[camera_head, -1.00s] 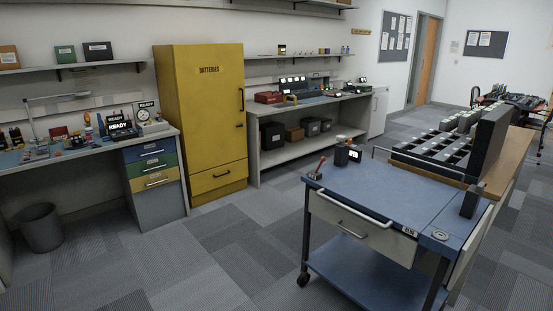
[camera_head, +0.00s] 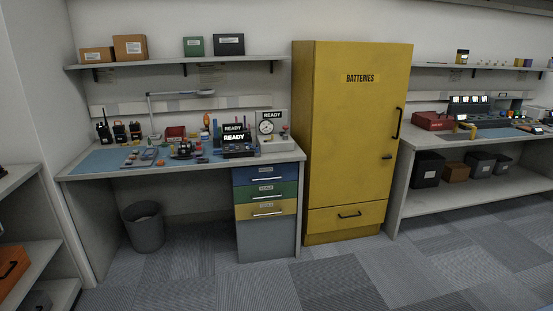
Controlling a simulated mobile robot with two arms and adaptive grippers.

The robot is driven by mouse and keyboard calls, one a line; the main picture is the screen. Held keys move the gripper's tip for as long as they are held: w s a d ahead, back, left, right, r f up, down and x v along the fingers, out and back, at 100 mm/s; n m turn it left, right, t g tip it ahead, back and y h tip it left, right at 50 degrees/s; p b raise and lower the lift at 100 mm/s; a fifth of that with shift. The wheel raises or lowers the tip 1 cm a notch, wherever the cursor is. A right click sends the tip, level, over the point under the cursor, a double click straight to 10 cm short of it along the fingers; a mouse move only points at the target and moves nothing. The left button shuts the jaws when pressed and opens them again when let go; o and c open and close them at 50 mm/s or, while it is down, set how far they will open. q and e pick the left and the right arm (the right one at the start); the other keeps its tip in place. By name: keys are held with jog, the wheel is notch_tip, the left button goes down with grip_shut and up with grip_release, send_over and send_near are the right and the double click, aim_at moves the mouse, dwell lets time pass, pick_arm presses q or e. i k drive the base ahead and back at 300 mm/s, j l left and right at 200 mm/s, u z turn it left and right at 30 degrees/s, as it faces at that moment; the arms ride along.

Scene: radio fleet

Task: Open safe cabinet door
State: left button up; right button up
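The safe cabinet is a tall yellow cabinet (camera_head: 345,160) marked "BATTERIES", standing against the back wall right of the middle. Its door (camera_head: 352,130) looks shut. A long black vertical handle (camera_head: 398,122) is on the door's right side, with a small black latch (camera_head: 387,156) below it. A yellow drawer (camera_head: 347,216) with a black pull sits beneath the door and is shut. Neither of my grippers shows in the head view.
A workbench (camera_head: 80,172) with tools and coloured drawers (camera_head: 266,190) stands left of the cabinet. A grey bin (camera_head: 143,228) is under it. Another bench (camera_head: 430,205) with dark boxes adjoins on the right. The carpet (camera_head: 330,275) in front of the cabinet is clear.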

aim_at(359, 89)
jog(key=i+z, duration=0.15)
jog(key=i, duration=0.3)
jog(key=i+j+z, duration=0.2)
jog(key=i, duration=0.3)
jog(key=i+z, duration=0.15)
jog(key=i, duration=0.3)
jog(key=i+j+z, duration=0.15)
jog(key=i, duration=0.3)
jog(key=i+l+z, duration=0.25)
jog(key=i+z, duration=0.2)
jog(key=i, duration=0.35)
jog(key=i+z, duration=0.45)
jog(key=i, duration=0.35)
